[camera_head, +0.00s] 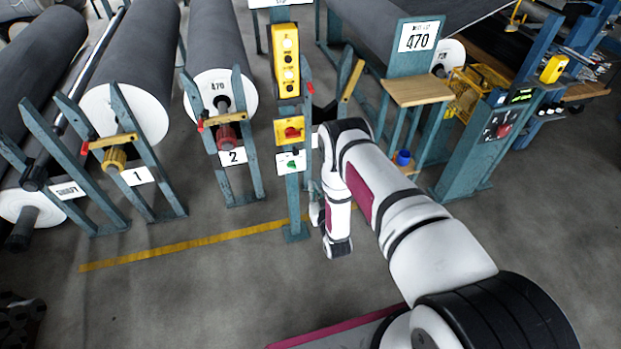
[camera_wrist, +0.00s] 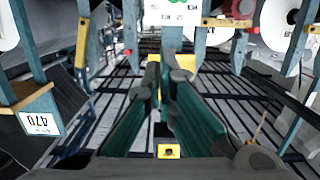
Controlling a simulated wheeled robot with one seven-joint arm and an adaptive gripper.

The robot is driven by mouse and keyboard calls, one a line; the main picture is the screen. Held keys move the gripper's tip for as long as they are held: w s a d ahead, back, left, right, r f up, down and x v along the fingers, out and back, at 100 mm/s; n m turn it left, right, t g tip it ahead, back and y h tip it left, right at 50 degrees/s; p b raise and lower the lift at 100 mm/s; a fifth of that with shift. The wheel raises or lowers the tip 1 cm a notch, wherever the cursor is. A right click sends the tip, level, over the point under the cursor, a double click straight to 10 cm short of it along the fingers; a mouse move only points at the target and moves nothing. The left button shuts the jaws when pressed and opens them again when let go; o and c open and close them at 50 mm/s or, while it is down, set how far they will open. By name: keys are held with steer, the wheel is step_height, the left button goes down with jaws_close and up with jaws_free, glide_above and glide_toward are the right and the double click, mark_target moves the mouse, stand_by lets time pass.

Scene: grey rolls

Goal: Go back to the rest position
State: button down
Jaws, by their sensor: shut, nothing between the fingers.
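My gripper (camera_wrist: 165,72) shows in the wrist view with its two green-padded fingers running close together toward the tips. It is shut and holds nothing. In the head view my arm is folded, its elbow near the control post (camera_head: 292,190) and its far part hanging down beside it; the fingers are hard to make out there. The wrist view is upside down.
Large grey rolls (camera_head: 150,45) on teal stands fill the left and back. A yellow button box (camera_head: 286,60) sits on the post. A wooden shelf (camera_head: 418,91) and a blue cup (camera_head: 403,158) are right of my elbow. The floor (camera_head: 190,290) at front left is mostly clear.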

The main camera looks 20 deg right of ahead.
steer(key=w+r+g, duration=0.1)
steer(key=w+r, duration=0.4)
steer(key=r, duration=0.5)
steer(key=w+r+g, duration=0.2)
steer(key=w+r, duration=0.4)
steer(key=r, duration=0.3)
steer(key=s+r+g, duration=0.1)
steer(key=s+r, duration=0.1)
steer(key=r, duration=0.8)
steer(key=s+r+g, duration=0.1)
steer(key=s+r, duration=0.1)
steer(key=r, duration=0.7)
steer(key=s+r+g, duration=0.3)
steer(key=s+r, duration=1.2)
steer(key=s, duration=0.5)
steer(key=s+r+g, duration=0.2)
steer(key=s+g, duration=0.1)
steer(key=s, duration=1.9)
steer(key=shift+s+a, duration=0.35)
steer(key=shift+s, duration=0.05)
